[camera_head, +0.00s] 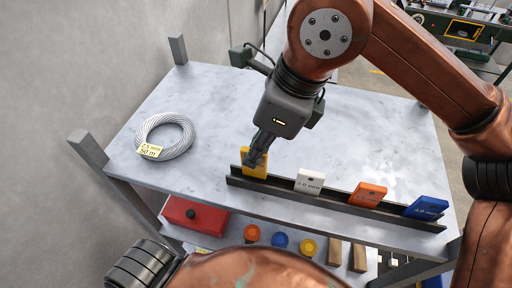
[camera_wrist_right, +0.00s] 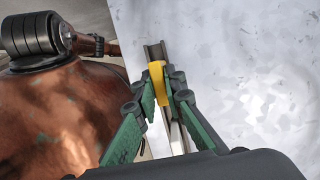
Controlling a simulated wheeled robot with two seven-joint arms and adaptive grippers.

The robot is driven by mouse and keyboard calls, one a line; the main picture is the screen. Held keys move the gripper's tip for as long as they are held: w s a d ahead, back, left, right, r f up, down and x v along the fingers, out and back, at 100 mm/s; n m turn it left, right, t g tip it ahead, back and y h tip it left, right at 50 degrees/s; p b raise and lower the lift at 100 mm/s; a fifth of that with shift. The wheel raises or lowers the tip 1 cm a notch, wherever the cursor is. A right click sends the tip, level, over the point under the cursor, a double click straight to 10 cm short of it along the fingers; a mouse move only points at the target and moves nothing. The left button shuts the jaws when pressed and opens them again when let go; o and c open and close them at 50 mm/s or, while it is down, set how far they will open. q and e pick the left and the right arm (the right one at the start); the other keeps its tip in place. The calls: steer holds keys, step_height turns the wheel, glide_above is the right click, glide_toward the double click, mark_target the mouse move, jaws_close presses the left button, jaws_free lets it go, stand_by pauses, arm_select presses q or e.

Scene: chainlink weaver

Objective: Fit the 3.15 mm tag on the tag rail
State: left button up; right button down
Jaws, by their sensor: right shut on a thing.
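The dark tag rail (camera_head: 330,200) runs along the front of the marble shelf top. My right gripper (camera_head: 255,158) is shut on a yellow tag (camera_head: 257,171) at the rail's left end. The wrist view shows the yellow tag (camera_wrist_right: 156,72) between the fingers (camera_wrist_right: 160,88), over the rail (camera_wrist_right: 153,50). I cannot tell whether its lower edge sits fully in the slot, and its marking is hidden. A white tag (camera_head: 309,182), an orange tag (camera_head: 368,194) and a blue tag (camera_head: 426,208) stand leaning in the rail. The orange tag's marking is too small to read. My left gripper is out of view.
A wire coil (camera_head: 180,126) with a yellow label lies on the left of the shelf top. A red box (camera_head: 196,215), several coloured round items and wooden blocks (camera_head: 358,257) are on the lower shelf. Corner posts (camera_head: 178,49) rise at the edges. The marble behind the rail is clear.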

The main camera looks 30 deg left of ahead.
steer(key=c, duration=2.3)
jaws_free()
steer(key=shift+s+f, duration=0.15)
steer(key=shift+f, duration=0.35)
steer(key=shift+c, duration=0.2)
steer(key=o, duration=0.3)
steer(key=shift+s+a+r, duration=0.1)
steer(key=shift+s+r, duration=0.05)
steer(key=shift+o, duration=0.5)
steer(key=shift+w, duration=0.2)
steer(key=shift+r, duration=0.35)
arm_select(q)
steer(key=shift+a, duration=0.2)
arm_select(e)
steer(key=v, duration=1.1)
steer(key=shift+r, duration=0.3)
